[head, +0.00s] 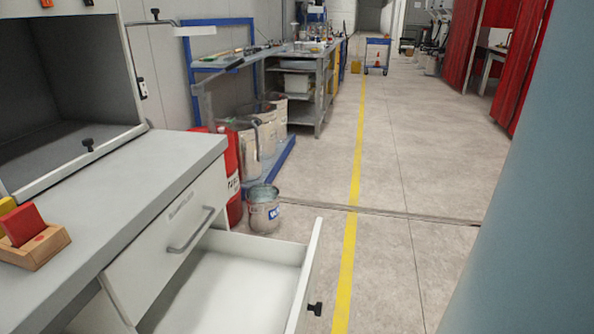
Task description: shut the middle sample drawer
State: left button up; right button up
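An open white drawer (235,292) sticks out from the grey-topped bench at the bottom of the head view. It lies just below a closed top drawer (160,242) with a bar handle, so it appears to be the middle sample drawer. Its front panel (307,278) stands well out from the bench, seen nearly edge-on. The visible inside is empty. Its lower end and anything below it are cut off by the picture edge. Neither of my grippers shows.
The bench top (120,190) carries a wooden block with a red piece (22,225) and a grey cabinet (65,80). A metal bucket (264,209) and a red drum (233,175) stand beyond the drawer.

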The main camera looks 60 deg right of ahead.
aim_at(229, 283)
jog(key=z, duration=1.9)
